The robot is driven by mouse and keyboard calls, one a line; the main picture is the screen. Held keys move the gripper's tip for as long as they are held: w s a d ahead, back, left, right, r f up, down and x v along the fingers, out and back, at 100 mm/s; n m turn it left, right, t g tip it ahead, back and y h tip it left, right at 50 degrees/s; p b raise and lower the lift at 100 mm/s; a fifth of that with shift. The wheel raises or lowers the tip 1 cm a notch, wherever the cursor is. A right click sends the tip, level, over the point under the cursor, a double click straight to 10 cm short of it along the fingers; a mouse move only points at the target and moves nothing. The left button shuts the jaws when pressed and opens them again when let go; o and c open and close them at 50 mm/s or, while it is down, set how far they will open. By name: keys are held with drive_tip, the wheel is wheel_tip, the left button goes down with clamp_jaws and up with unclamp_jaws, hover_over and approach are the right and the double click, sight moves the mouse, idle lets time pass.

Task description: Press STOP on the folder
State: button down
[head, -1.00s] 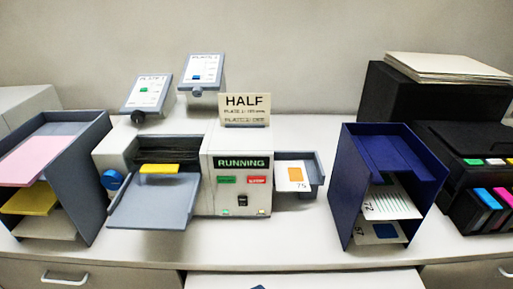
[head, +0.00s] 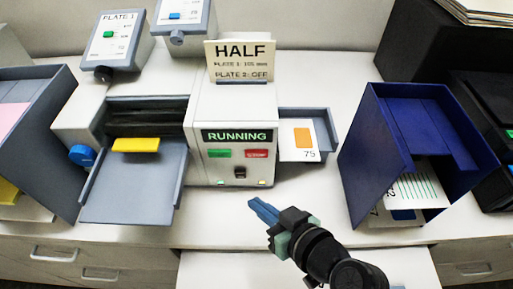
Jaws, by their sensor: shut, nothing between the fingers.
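The folder (head: 207,165) is a white machine on the counter, with a grey infeed tray (head: 135,185) on its left side. Its display (head: 237,136) reads RUNNING. Below the display are a green button (head: 219,154) and a red button (head: 257,154); the red one's label is too small to read surely. My gripper (head: 262,211) is shut and empty, in front of and below the red button, apart from the machine. Its blue fingertips point up and left toward the machine's front.
A grey output tray (head: 325,143) holds a printed card (head: 301,139). A dark blue sorter (head: 362,151) stands at right and a grey shelf (head: 50,127) at left. A sign (head: 240,48) reading HALF stands on top. The counter in front of the machine is clear.

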drive_tip(key=b, duration=0.1)
approach(251, 157)
drive_tip(key=a+f, duration=0.3)
drive_tip(key=a, duration=0.1)
drive_tip(key=shift+w+d+b, duration=0.1)
drive_tip(key=shift+w+b, duration=0.05)
drive_tip(key=shift+w, duration=0.55)
drive_tip(key=shift+w+d+b, duration=0.15)
drive_tip(key=shift+w, duration=0.55)
drive_tip(key=shift+w, duration=0.1)
idle(0.8)
drive_tip(key=shift+w, duration=0.3)
drive_tip(key=shift+w+b, duration=0.35)
drive_tip(key=shift+w, duration=0.1)
idle(0.6)
drive_tip(key=shift+r, duration=0.1)
drive_tip(key=shift+s, duration=0.9)
